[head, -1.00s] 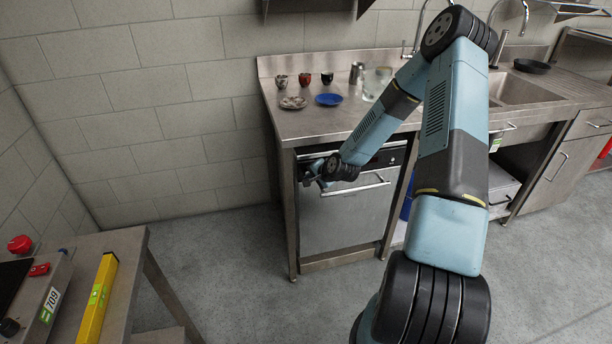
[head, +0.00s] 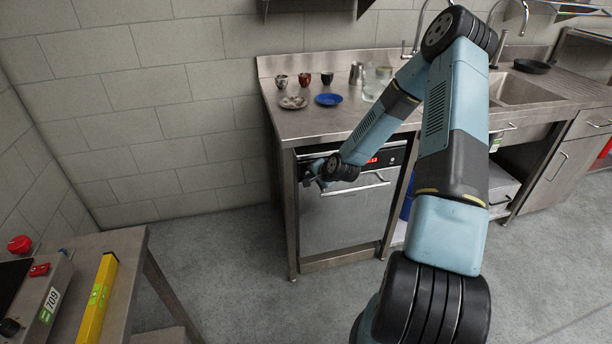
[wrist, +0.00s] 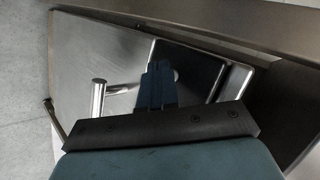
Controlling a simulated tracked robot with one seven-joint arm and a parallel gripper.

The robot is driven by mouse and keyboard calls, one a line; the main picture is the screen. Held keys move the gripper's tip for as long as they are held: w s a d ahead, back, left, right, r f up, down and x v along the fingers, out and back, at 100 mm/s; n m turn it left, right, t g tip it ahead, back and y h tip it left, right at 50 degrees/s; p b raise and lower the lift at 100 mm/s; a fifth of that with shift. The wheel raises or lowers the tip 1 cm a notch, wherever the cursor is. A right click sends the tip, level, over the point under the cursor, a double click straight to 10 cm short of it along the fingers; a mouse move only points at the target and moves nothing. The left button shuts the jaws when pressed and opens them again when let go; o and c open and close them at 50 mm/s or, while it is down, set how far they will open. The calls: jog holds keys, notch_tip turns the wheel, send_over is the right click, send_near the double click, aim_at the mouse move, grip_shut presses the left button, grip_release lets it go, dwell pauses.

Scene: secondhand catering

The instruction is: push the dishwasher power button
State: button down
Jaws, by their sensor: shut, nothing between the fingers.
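The dishwasher (head: 345,220) stands under the steel counter, its door shut, with a bar handle across the front. Its dark control panel (head: 392,157) runs along the top and shows a lit red display (head: 372,160). My gripper (head: 312,180) is at the left end of the panel, close to the dishwasher front. In the wrist view my gripper (wrist: 158,85) is shut and empty, with the dishwasher's steel door (wrist: 85,60) and handle (wrist: 98,98) behind it. The power button cannot be made out; my gripper and wrist cover that part of the panel.
A sink (head: 525,90) lies to the right. A table with a yellow level (head: 97,300) is at front left. The floor before the dishwasher is clear.

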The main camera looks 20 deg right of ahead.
jog(key=shift+s, duration=0.45)
jog(key=shift+s, duration=3)
